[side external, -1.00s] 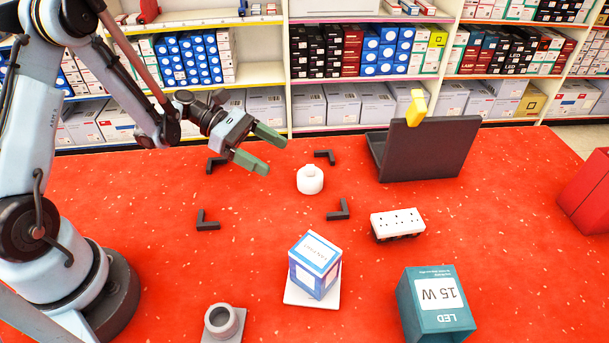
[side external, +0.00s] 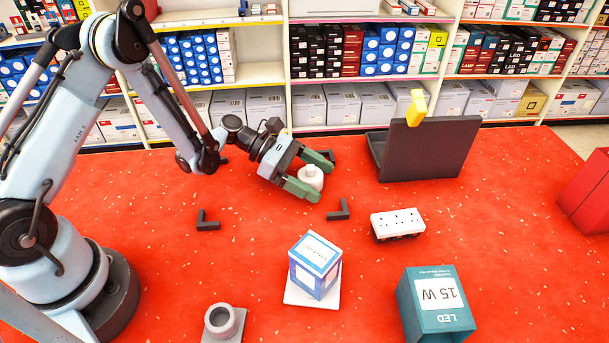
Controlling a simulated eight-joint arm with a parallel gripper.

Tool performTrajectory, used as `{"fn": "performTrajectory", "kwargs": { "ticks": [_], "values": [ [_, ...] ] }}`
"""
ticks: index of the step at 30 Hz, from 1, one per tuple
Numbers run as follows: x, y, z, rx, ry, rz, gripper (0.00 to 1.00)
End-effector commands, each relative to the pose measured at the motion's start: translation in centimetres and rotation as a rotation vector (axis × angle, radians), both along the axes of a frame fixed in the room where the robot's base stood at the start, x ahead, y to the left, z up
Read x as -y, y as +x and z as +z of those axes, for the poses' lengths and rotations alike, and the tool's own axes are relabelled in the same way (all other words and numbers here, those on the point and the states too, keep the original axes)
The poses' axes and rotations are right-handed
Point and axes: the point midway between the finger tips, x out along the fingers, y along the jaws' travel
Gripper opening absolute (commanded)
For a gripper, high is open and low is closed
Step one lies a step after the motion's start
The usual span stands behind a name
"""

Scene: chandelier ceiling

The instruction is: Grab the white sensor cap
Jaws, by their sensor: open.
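The white sensor cap (side external: 311,176) is a small round piece with a narrower knob on top. It stands upright on the red table, among black corner brackets. My gripper (side external: 326,181) is open, with its two green fingers low at the cap. One finger is on the far side and one on the near side, so the cap shows between them. The fingers partly cover the cap's edges. I cannot tell whether either finger touches it.
Black corner brackets (side external: 339,210) lie near the cap. A dark open case (side external: 430,150) stands behind right, and a white socket block (side external: 397,223) lies right. A blue-white box (side external: 315,266), a teal LED box (side external: 438,304) and a grey ring-shaped part (side external: 223,323) stand in front.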

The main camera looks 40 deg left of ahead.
Motion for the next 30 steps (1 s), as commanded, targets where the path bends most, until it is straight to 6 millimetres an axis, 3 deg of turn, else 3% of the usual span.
{"fn": "performTrajectory", "kwargs": {
  "ticks": [5, 15, 30],
  "values": [
    [0.0, 0.0, 0.0, 0.000, 0.000, 0.000, 0.82],
    [-0.1, 0.0, 0.0, 0.000, 0.000, 0.000, 0.30],
    [-0.1, 0.0, 1.1, 0.000, 0.000, 0.000, 0.29]
  ]
}}
